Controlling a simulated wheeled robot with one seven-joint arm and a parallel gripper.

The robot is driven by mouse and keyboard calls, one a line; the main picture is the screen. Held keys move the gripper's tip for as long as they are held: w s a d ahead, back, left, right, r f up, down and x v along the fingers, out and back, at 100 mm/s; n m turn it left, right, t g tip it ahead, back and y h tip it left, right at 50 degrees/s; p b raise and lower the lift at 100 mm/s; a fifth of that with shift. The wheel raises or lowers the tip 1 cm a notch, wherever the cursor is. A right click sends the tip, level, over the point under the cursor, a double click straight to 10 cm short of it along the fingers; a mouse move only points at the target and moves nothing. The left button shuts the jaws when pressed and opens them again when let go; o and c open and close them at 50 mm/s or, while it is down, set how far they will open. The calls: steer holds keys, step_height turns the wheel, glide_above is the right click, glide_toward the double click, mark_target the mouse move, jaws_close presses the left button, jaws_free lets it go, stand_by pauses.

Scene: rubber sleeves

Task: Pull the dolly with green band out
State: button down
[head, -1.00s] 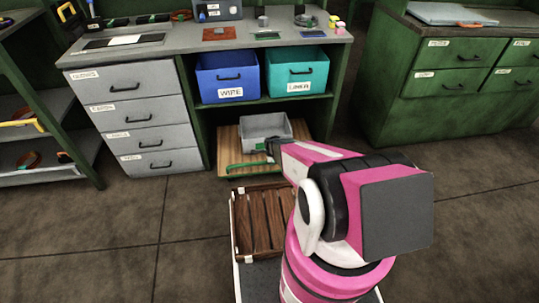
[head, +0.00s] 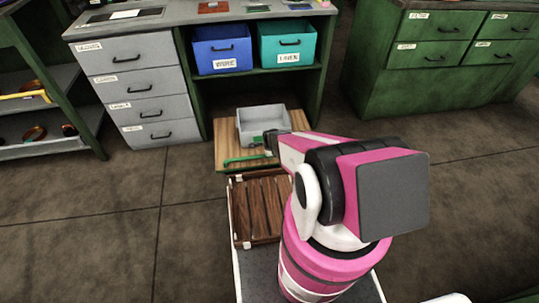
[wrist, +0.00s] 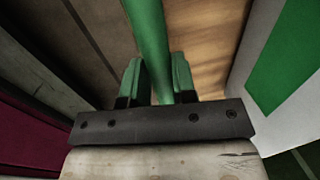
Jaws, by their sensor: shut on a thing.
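The dolly (head: 228,150) is a low wooden platform with a green bar handle (head: 246,159) along its front. It stands on the floor in front of the workbench's open bay. A grey open bin (head: 262,135) sits on it. In the head view my gripper (head: 272,143) is at the dolly's front, partly hidden by my arm. In the wrist view my gripper (wrist: 157,82) is shut on the green bar (wrist: 150,35), one finger on each side. The wooden deck (wrist: 207,35) shows beyond the bar.
A slatted wooden crate (head: 258,210) stands close in front of the dolly, beside my arm. Blue (head: 222,50) and teal (head: 287,43) bins sit on the workbench shelf above. Grey drawers (head: 138,95) stand to the left. The floor is clear left and right.

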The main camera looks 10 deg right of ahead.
steer(key=shift+s, duration=0.15)
steer(key=c, duration=0.9)
jaws_free()
steer(key=r, duration=0.3)
steer(key=s+r, duration=0.1)
steer(key=r, duration=0.3)
steer(key=s+r, duration=0.1)
steer(key=r, duration=0.2)
steer(key=shift+r, duration=0.35)
steer(key=s+d+r+n, duration=0.1)
steer(key=s+r+n, duration=0.3)
steer(key=r, duration=0.5)
steer(key=s+r+n+g, duration=0.1)
steer(key=s+r+n, duration=0.3)
steer(key=r+n, duration=0.4)
steer(key=s+d+r+n+g, duration=0.1)
steer(key=s+r+n, duration=0.2)
steer(key=r+n, duration=0.3)
steer(key=shift+s+d+r, duration=0.15)
steer(key=shift+s+r, duration=0.05)
steer(key=shift+r, duration=0.9)
steer(key=shift+s+d+r, duration=0.15)
steer(key=shift+s+r, duration=0.05)
steer(key=shift+r, duration=0.85)
